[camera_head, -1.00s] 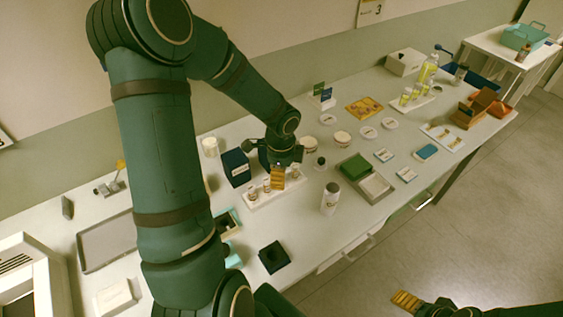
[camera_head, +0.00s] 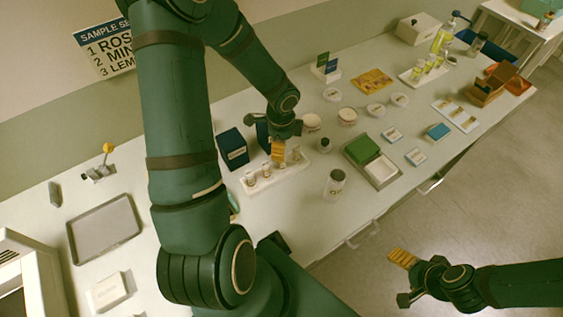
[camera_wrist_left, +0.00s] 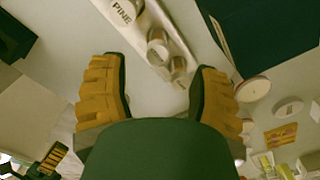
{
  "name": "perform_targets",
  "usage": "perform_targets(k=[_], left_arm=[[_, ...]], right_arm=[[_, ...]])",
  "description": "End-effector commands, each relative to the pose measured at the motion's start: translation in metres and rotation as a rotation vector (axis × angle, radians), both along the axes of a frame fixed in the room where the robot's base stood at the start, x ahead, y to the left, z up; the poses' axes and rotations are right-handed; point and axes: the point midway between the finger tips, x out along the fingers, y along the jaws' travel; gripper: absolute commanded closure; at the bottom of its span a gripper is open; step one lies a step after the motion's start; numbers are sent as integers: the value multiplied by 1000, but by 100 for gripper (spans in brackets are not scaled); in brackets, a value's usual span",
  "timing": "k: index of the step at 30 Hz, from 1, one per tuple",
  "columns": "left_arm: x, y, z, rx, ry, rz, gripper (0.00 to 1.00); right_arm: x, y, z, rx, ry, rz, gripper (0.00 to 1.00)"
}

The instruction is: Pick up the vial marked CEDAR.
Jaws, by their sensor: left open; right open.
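A white rack (camera_head: 279,178) holds a row of small vials, including a left vial (camera_head: 251,178) and a second vial (camera_head: 266,169) in the head view. In the left wrist view one vial (camera_wrist_left: 123,10) reads PINE; a middle vial (camera_wrist_left: 157,45) and an end vial (camera_wrist_left: 179,70) have no readable label. I cannot tell which is CEDAR. My left gripper (camera_head: 280,150) is over the rack, and its open, orange-padded fingers show in the left wrist view (camera_wrist_left: 160,75), with the end vial near the gap. My right gripper (camera_head: 404,279) is open and empty, off the table's front edge.
A dark blue box (camera_head: 233,149) stands behind the rack. A white bottle (camera_head: 334,184) and a small dark-capped jar (camera_head: 324,145) stand to its right. A grey tray (camera_head: 104,229) lies at left.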

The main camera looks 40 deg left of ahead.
Motion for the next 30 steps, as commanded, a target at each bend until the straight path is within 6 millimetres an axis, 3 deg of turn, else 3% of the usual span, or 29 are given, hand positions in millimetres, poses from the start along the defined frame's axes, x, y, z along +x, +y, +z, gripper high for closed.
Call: perform_targets(k=[3,8,18,28,30], left_arm=[[0,0,-15,0,1,0,38],[0,-1,-22,-1,0,0,38],[-2,-4,-66,-1,-2,-1,38],[-2,-3,-71,-1,-3,1,36],[-2,-3,-71,-1,-3,1,61]], right_arm=[[0,0,-3,0,0,0,25],[0,0,-4,0,0,-1,25],[0,0,-13,-1,0,-1,25],[0,0,-13,-1,0,-1,25],[0,0,-13,-1,0,-1,25]])
